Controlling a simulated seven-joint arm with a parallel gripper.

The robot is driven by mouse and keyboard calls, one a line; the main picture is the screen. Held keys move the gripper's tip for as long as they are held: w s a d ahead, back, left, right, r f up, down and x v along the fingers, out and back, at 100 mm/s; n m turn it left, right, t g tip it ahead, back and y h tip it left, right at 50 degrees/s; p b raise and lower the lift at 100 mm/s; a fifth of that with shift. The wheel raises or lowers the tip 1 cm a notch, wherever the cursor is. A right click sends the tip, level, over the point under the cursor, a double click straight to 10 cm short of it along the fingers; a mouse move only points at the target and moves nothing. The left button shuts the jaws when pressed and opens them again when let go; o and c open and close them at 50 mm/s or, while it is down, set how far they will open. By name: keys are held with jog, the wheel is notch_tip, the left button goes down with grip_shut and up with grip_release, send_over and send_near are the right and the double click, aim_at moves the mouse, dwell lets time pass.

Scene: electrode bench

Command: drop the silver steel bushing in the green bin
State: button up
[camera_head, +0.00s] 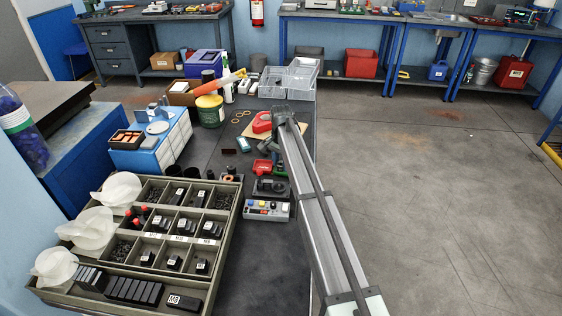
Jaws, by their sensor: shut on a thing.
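My arm runs up from the bottom right of the view and bends down at its far end. My gripper (268,147) is small and dark there, partly hidden by my own arm, above the far middle of the dark bench. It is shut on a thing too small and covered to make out. I cannot pick out the silver steel bushing. A bit of green (281,173) shows just left of my arm, beside a small red bin (262,167). It may be the green bin, mostly hidden by my arm and the things in front.
A divided tray (228,238) of black parts fills the bench's near left. A control box with buttons (266,210) stands right of it. A red object (262,122) lies beyond my gripper, with clear grey bins (287,82) farther back. Bare bench top lies at the front.

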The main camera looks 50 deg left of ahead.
jog(key=shift+f, duration=0.3)
jog(key=o, duration=1.2)
jog(key=shift+c, duration=0.2)
jog(key=shift+r, duration=0.1)
notch_tip(320, 180, up, 14)
dwell(0.3)
notch_tip(320, 180, up, 5)
jog(key=shift+f, duration=0.2)
dwell(0.4)
